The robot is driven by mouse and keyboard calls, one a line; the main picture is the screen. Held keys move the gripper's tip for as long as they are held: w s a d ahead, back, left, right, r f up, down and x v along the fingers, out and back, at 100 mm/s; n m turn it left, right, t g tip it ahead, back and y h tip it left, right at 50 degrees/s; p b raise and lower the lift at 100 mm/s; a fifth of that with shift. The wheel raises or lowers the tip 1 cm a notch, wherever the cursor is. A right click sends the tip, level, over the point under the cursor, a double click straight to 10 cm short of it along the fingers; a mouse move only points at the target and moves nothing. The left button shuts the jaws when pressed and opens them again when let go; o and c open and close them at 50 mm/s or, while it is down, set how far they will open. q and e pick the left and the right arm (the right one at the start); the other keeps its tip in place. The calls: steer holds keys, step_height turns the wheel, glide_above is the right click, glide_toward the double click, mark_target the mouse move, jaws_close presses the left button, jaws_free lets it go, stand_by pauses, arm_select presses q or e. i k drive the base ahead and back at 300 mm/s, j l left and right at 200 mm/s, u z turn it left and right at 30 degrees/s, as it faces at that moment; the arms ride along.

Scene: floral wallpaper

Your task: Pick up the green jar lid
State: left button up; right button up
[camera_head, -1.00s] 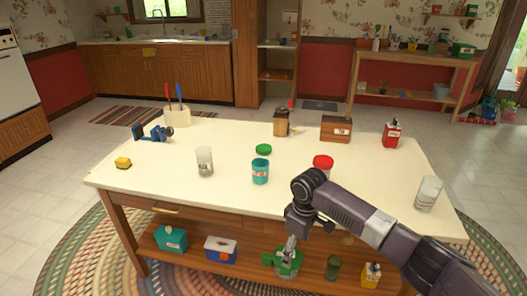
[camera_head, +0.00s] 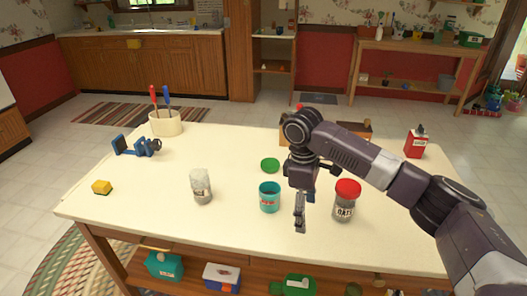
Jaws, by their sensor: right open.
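The green jar lid (camera_head: 270,165) lies flat on the cream tabletop (camera_head: 235,145), behind an open-topped teal jar (camera_head: 269,198). My right gripper (camera_head: 300,226) points down over the table, in front and to the right of the lid, between the teal jar and a glass jar with a red lid (camera_head: 345,200). It is open, with nothing between its fingers. It looks apart from the lid. How high it hangs above the table is hard to tell. My left gripper is not in view.
A clear glass (camera_head: 201,187) stands left of the teal jar. A yellow sponge (camera_head: 102,187), a blue clamp (camera_head: 138,146) and a holder with screwdrivers (camera_head: 165,123) are farther left. A red can (camera_head: 415,141) stands at the right. Wooden boxes behind are partly hidden by my arm.

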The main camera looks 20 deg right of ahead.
mark_target(269, 165)
steer(key=i, duration=1.15)
